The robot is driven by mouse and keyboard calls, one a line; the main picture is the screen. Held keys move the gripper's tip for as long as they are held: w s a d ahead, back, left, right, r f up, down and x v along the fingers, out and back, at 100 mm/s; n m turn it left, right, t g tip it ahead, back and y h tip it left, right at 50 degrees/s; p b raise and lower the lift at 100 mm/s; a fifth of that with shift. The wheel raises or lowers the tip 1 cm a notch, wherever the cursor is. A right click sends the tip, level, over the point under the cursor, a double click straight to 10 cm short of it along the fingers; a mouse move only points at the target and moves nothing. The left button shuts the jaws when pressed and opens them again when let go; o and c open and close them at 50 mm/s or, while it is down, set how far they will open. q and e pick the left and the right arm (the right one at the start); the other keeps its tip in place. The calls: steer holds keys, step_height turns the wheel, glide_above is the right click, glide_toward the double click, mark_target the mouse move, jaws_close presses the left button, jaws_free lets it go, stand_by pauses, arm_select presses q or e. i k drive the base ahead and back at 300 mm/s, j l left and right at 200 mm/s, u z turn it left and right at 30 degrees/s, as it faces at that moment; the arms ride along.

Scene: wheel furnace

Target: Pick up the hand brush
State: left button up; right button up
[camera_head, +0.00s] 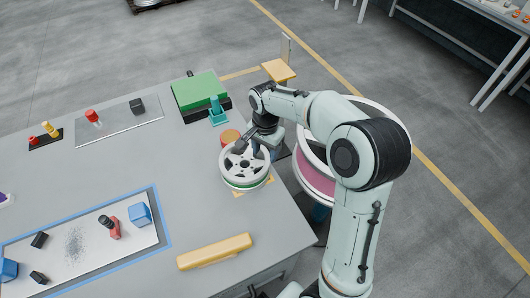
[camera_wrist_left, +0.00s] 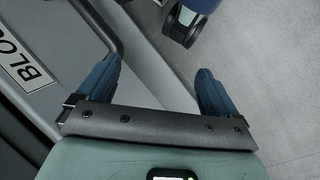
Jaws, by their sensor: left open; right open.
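A long yellow bar-shaped piece (camera_head: 214,251), which looks like the hand brush, lies at the table's front edge in the head view; its bristles cannot be made out. My right gripper (camera_head: 247,148) is at the silver spoked wheel (camera_head: 232,167), well beyond the yellow piece. It is open, its fingers over the wheel's upper side; I cannot tell if they touch it. My left gripper (camera_wrist_left: 160,80) shows only in the left wrist view, open with blue fingers apart and nothing between them. It is over a grey panel edge and the floor, away from the yellow piece.
A blue-edged tray (camera_head: 120,263) with dark specks, blue blocks and a red-and-black tool lies left on the grey table. A green block (camera_head: 199,90) stands at the back. A larger wheel with a pink side (camera_head: 313,178) stands beside the table's right edge.

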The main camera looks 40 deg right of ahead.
mark_target(227, 250)
steer(key=k, duration=1)
